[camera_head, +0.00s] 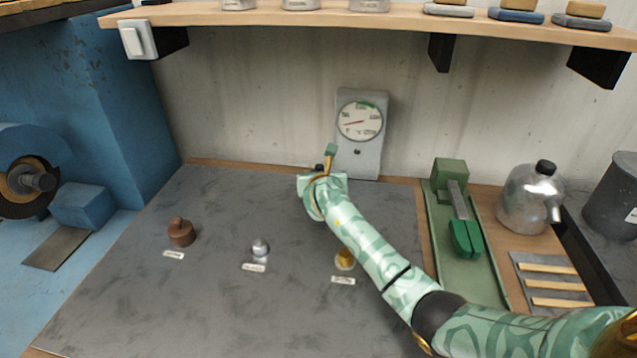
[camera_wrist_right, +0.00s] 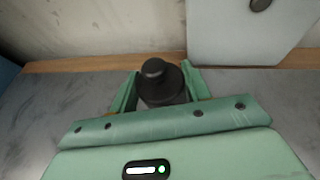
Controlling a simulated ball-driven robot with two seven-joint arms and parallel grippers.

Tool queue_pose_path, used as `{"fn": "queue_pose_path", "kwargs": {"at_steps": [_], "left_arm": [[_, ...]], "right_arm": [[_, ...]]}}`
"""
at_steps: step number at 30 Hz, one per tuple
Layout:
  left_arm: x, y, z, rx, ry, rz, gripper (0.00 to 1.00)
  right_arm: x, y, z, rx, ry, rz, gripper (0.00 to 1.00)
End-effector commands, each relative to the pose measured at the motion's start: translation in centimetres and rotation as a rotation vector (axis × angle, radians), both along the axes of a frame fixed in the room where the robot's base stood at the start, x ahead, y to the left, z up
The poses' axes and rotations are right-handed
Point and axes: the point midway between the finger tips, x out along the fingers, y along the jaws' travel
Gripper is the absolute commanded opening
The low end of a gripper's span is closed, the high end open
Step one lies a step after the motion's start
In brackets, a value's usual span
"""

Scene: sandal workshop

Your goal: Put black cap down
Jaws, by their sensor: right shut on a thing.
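The black cap (camera_wrist_right: 159,87) is a dark round piece with a knob on top. It sits upright between the two green fingers of my right gripper (camera_wrist_right: 158,84) in the right wrist view. The gripper is shut on it. In the head view my right gripper (camera_head: 322,166) is at the back of the grey mat (camera_head: 110,270), in front of the gauge. Only a small dark bit of the cap (camera_head: 319,167) shows there. I cannot tell whether the cap touches the mat. My left gripper is out of view.
A brown piece (camera_head: 180,233), a silver piece (camera_head: 260,248) and a yellow piece (camera_head: 346,260) stand on the mat with labels. The gauge (camera_head: 360,130) stands close behind my gripper. A green clamp (camera_head: 465,235) and metal flask (camera_head: 530,200) are right. A shelf (camera_head: 400,20) hangs above.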

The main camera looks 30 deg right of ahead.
Motion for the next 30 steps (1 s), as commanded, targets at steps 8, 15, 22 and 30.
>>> {"fn": "queue_pose_path", "kwargs": {"at_steps": [8, 15, 22, 30], "left_arm": [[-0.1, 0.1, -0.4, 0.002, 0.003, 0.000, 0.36], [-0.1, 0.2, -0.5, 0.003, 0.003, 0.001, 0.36], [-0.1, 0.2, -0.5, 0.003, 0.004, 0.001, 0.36], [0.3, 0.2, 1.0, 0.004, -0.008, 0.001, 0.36]], "right_arm": [[0.0, 0.0, -1.0, -0.001, -0.001, -0.001, 0.22], [0.0, 0.0, -1.2, -0.001, -0.001, -0.001, 0.67], [0.0, 0.0, -1.1, -0.001, -0.002, -0.001, 0.69], [-2.1, 1.0, 0.4, 0.000, -0.003, 0.001, 0.69]]}}
